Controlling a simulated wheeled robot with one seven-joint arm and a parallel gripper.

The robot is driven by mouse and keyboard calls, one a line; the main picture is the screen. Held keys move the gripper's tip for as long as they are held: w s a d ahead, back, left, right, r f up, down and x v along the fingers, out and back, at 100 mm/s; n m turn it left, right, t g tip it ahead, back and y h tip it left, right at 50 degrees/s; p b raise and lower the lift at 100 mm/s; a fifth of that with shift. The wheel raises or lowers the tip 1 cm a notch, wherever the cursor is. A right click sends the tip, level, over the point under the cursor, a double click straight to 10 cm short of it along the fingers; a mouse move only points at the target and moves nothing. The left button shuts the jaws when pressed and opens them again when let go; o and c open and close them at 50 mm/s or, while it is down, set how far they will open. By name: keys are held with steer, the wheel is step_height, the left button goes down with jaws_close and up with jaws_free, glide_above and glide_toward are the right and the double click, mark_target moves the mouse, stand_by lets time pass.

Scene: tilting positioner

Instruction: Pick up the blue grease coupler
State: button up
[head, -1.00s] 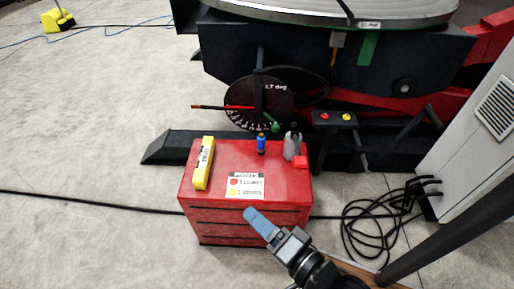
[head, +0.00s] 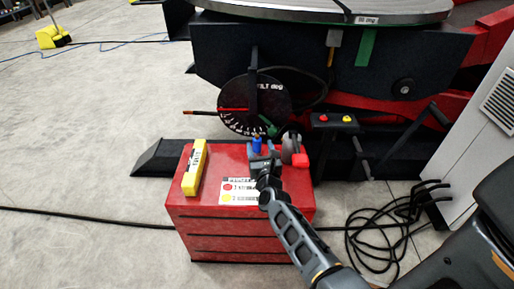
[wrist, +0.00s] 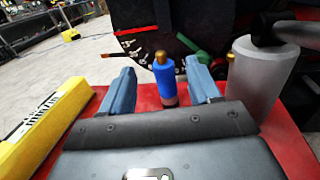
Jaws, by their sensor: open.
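The blue grease coupler (wrist: 165,82) stands upright on the red tool chest (wrist: 290,152), with a brass-coloured tip on top. In the wrist view it stands between the two blue-grey fingers of my gripper (wrist: 160,90), with a gap to each side. My gripper is open and empty. In the head view the coupler (head: 256,145) shows just beyond my gripper (head: 262,152), its lower part hidden by the fingers.
A yellow level-like tool (head: 195,168) lies on the chest's left side. A grey cylinder (wrist: 260,80) stands close right of my gripper.

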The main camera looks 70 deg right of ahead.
mark_target(257, 138)
steer(key=shift+f+x, duration=0.2)
steer(key=shift+x, duration=3.15)
steer(key=c, duration=1.1)
